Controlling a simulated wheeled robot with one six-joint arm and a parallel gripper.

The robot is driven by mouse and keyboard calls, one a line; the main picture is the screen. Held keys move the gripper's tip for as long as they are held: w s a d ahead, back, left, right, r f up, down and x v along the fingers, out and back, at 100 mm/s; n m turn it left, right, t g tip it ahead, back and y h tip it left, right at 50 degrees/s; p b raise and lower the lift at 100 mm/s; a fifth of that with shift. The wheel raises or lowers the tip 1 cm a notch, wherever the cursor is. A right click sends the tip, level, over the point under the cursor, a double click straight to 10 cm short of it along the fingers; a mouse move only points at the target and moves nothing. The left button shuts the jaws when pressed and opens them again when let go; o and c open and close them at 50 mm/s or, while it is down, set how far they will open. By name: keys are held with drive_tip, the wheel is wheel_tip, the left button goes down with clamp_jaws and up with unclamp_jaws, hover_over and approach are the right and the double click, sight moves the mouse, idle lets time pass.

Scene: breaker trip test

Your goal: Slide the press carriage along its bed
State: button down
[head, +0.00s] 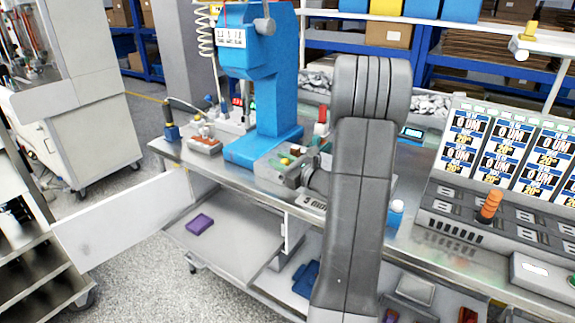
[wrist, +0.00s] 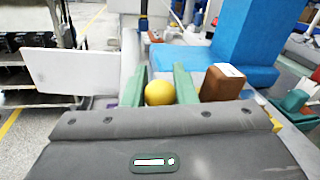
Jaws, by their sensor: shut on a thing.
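A blue press (head: 268,85) stands on the metal bench, and its blue base also shows in the wrist view (wrist: 192,62). A round yellow knob (wrist: 159,93) sits between the green fingers of my gripper (wrist: 161,88), which is shut on it. In the head view my gripper (head: 290,170) is low at the front of the press base, partly hidden by my arm. A brown block with a white label (wrist: 222,83) is just right of the fingers. I cannot clearly make out the carriage or its bed; they may be hidden behind my gripper.
An open white cabinet door (head: 120,220) juts out at the left under the bench. A small red-and-white device (head: 204,144) lies left of the press. A tilted panel of labelled displays (head: 510,150) stands at the right. A grey cart (head: 80,120) is at the far left.

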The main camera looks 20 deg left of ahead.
idle(0.3)
drive_tip(key=c, duration=1.5)
unclamp_jaws()
drive_tip(key=shift+o, duration=0.2)
drive_tip(key=b+v, duration=0.1)
drive_tip(key=v, duration=1.2)
drive_tip(key=shift+s+d, duration=0.25)
drive_tip(key=shift+d, duration=0.05)
drive_tip(key=p+x, duration=0.1)
drive_tip(key=x, duration=1.2)
drive_tip(key=shift+w+a, duration=0.1)
drive_tip(key=shift+w, duration=0.1)
